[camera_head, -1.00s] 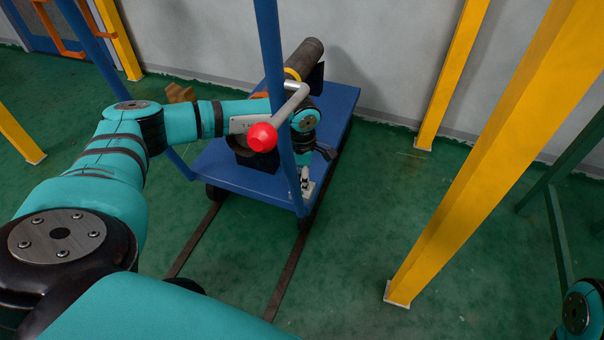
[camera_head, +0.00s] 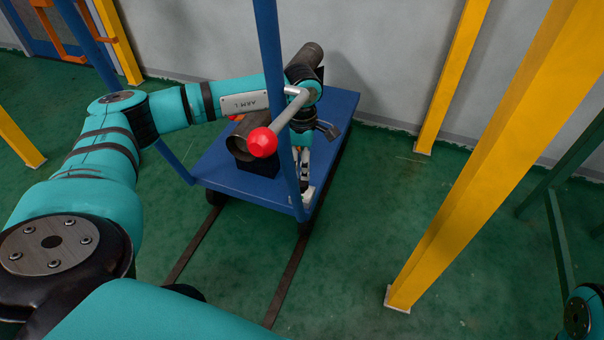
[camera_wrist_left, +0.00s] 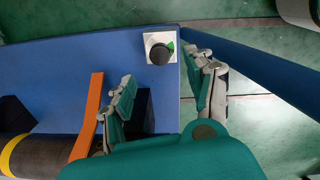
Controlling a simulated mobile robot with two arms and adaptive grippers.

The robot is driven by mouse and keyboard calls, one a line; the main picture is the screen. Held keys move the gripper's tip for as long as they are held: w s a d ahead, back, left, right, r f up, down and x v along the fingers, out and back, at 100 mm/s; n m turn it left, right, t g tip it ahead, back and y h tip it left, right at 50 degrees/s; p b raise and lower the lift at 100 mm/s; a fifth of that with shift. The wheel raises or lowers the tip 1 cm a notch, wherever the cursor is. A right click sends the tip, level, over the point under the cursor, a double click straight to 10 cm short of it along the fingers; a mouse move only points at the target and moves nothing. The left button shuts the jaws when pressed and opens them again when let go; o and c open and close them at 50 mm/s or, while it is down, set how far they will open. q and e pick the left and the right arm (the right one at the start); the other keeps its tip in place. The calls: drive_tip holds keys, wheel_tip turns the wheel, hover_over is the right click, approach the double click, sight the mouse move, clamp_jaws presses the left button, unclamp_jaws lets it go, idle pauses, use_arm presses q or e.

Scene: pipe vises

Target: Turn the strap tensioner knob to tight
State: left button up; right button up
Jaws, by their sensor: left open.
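The tensioner knob (camera_wrist_left: 160,54) is a round black knob on a white square plate, with a green mark at its upper right. It sits at the corner of the blue cart's deck in the left wrist view. The plate (camera_head: 308,191) shows in the head view near the cart's front right post, but the knob is hard to make out there. My left gripper (camera_wrist_left: 160,65) is open and empty, its fingers on either side of the knob in the picture; the height gap is unclear. It also shows in the head view (camera_head: 302,161). An orange strap (camera_wrist_left: 88,116) lies by the pipe.
A dark pipe (camera_head: 305,60) lies on the blue cart (camera_head: 340,100). A grey lever with a red ball (camera_head: 262,142) and a blue post (camera_head: 270,60) stand in front of my left wrist. A yellow beam (camera_head: 480,170) rises at the right.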

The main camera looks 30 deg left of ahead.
use_arm(q)
drive_tip(key=shift+s+r, duration=0.1)
drive_tip(key=shift+r, duration=2.05)
drive_tip(key=shift+r, duration=0.1)
